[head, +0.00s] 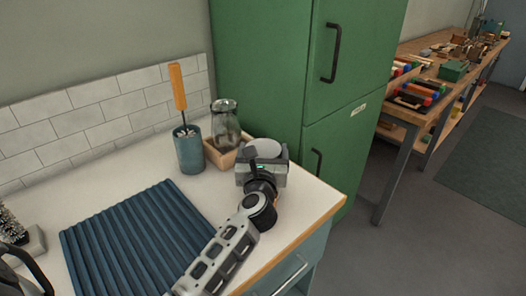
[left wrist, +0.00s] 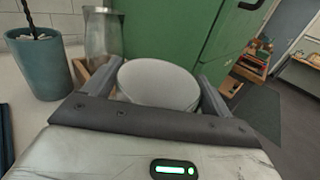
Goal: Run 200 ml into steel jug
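My left gripper (head: 265,157) is at the right end of the worktop, by the green cabinet. Its fingers, in the left wrist view (left wrist: 160,85), stand on both sides of a round white cup (left wrist: 160,80) and appear to touch it. The white top of this cup (head: 265,148) also shows in the head view; its base is hidden behind the gripper. No measuring marks or tap can be seen.
A blue-grey pot (head: 189,152) holds an orange-handled tool. A clear glass jar (head: 225,122) stands in a wooden tray (head: 216,157) behind my left gripper. A ribbed blue mat (head: 130,240) covers the worktop's middle. A tall green cabinet (head: 262,70) closes off the back right.

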